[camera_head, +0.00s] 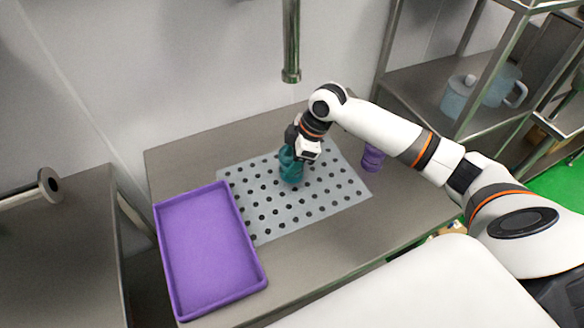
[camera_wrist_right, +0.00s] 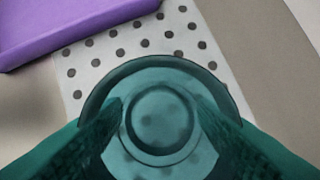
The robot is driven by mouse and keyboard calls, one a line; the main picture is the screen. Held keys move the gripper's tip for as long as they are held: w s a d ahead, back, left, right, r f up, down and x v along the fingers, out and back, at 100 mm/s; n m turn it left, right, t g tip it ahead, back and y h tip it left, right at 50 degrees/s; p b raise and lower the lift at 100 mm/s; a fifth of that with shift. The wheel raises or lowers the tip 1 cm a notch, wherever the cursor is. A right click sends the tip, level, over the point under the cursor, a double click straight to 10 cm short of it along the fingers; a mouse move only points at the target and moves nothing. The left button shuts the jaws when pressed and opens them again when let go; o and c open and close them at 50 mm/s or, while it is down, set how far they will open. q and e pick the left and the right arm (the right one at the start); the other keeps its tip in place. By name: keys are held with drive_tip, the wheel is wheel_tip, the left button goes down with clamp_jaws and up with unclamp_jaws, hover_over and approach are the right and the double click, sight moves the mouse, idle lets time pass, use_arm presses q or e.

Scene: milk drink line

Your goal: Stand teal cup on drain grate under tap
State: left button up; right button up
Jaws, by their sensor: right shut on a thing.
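The teal cup (camera_head: 291,172) is upright at the perforated drain grate (camera_head: 325,196), in its upper middle part in the head view. My right gripper (camera_head: 293,156) is shut on the cup from above. In the right wrist view the cup (camera_wrist_right: 160,68) fills the lower middle, and the dotted grate (camera_wrist_right: 103,68) shows behind it. I cannot tell whether the cup's base touches the grate. The tap (camera_head: 291,50) is a vertical metal pipe hanging from above, behind the cup in the picture. My left gripper is not in view.
A purple tray (camera_head: 262,281) lies left of the grate and also shows in the right wrist view (camera_wrist_right: 60,24). A purple cup (camera_head: 372,158) stands to the right, near my right arm. A shelf (camera_head: 420,96) holds light-blue vessels. The steel table is bare in front of the grate.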

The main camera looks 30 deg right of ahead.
wheel_tip(320, 180, down, 4)
drive_tip(key=shift+r+p, duration=0.1)
drive_tip(key=shift+p, duration=0.2)
drive_tip(key=shift+f, duration=0.25)
drive_tip(key=o, duration=1)
drive_tip(key=shift+c, duration=0.2)
drive_tip(key=b+v, duration=0.1)
drive_tip(key=v, duration=1.1)
drive_tip(key=shift+r, duration=0.2)
drive_tip(key=shift+f, duration=0.1)
